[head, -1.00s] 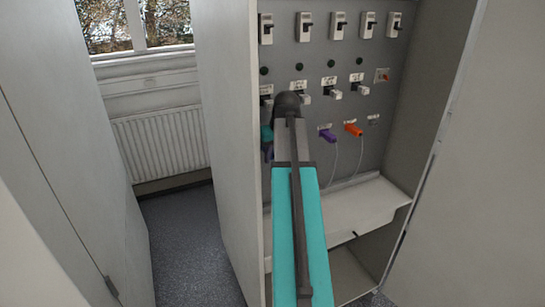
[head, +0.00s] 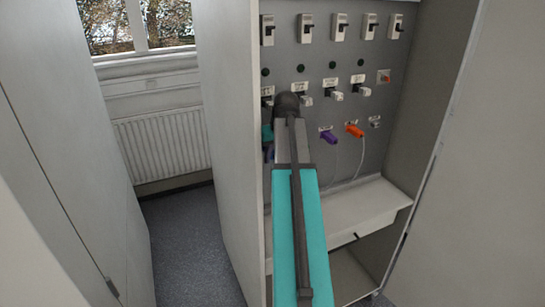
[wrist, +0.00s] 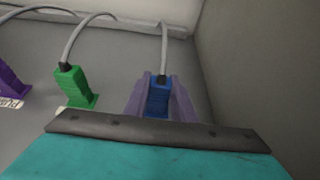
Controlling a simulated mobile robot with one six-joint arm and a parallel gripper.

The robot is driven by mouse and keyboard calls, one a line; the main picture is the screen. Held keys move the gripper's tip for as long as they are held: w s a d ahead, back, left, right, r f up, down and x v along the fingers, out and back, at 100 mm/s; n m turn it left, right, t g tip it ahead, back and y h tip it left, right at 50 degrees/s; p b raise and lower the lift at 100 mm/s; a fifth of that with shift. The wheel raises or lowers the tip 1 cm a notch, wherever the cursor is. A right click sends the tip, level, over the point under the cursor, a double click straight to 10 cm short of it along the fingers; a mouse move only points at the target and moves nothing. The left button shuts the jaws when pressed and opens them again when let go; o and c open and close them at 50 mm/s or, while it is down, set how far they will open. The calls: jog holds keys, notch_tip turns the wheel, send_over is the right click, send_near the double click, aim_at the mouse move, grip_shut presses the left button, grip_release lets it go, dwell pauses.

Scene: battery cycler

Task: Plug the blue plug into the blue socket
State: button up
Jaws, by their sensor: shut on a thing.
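The blue plug (wrist: 158,98) is between the two purple-grey fingers of my gripper (wrist: 161,92) in the wrist view. My gripper is shut on it. A grey cable runs from the plug's end to the top of the picture. The plug's front end and the blue socket are hidden behind my own wrist part, so I cannot tell whether the plug sits in the socket. In the head view my arm covers the plug, and only a bit of my gripper's end shows at the panel's left edge.
A green plug (wrist: 75,86) with a cable stands beside the blue one. A purple plug (head: 329,137) and an orange plug (head: 354,130) are on the panel. Cabinet walls (head: 229,150) flank my arm closely on the left. A shelf (head: 345,215) lies below.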

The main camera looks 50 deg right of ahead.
jog(key=o, duration=1)
jog(key=shift+c, duration=0.2)
jog(key=shift+s+r, duration=0.1)
jog(key=b+v, duration=0.5)
jog(key=v, duration=0.8)
jog(key=shift+s+r, duration=0.2)
jog(key=shift+a, duration=0.1)
